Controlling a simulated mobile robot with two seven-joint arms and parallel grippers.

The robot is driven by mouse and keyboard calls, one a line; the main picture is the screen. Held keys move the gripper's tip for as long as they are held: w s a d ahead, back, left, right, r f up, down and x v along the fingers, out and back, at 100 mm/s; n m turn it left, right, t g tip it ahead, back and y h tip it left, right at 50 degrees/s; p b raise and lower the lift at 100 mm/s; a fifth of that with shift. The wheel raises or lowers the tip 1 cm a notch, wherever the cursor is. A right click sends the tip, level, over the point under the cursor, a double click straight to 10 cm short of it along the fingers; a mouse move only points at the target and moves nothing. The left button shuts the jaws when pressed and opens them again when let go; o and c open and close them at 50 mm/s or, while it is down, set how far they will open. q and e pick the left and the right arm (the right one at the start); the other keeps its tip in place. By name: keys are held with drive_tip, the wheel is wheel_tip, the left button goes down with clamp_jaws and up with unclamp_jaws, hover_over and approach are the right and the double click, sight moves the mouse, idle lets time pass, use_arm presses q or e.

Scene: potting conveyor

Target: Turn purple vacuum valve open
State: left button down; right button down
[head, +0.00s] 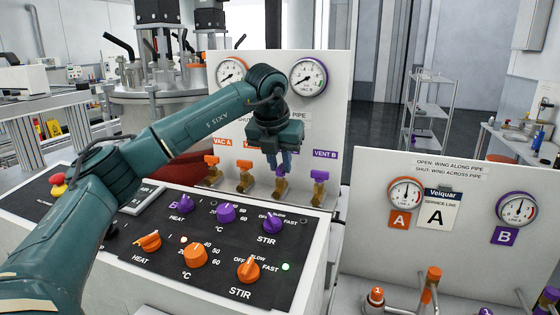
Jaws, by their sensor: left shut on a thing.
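A row of small brass valves stands along the foot of the white upright panel, behind the sloped black control panel. The purple vacuum valve (280,187) is third from the left, and its wing is mostly hidden by my left gripper. My left gripper (284,162) points down and is shut on this wing from above. How the wing lies to the pipe cannot be told. The purple vent valve (319,177), labelled VENT B, stands just to the right. My right gripper does not show.
Two orange-winged valves (245,163) stand left of the gripper. Two gauges, one orange-rimmed (230,72) and one purple-rimmed (308,77), sit above. Purple and orange knobs (195,254) stick up from the control panel below my arm. A second gauge panel (455,240) stands at right.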

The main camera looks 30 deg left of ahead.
use_arm(q)
drive_tip(key=c, duration=1.3)
unclamp_jaws()
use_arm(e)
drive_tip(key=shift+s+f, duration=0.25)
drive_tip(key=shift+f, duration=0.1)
use_arm(q)
drive_tip(key=shift+s+r, duration=0.2)
drive_tip(key=shift+r, duration=0.4)
drive_tip(key=b+v, duration=0.1)
drive_tip(key=v, duration=1.1)
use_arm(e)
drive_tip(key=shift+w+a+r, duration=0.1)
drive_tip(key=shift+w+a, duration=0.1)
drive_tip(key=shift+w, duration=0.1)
use_arm(q)
drive_tip(key=shift+s+d+f, duration=0.1)
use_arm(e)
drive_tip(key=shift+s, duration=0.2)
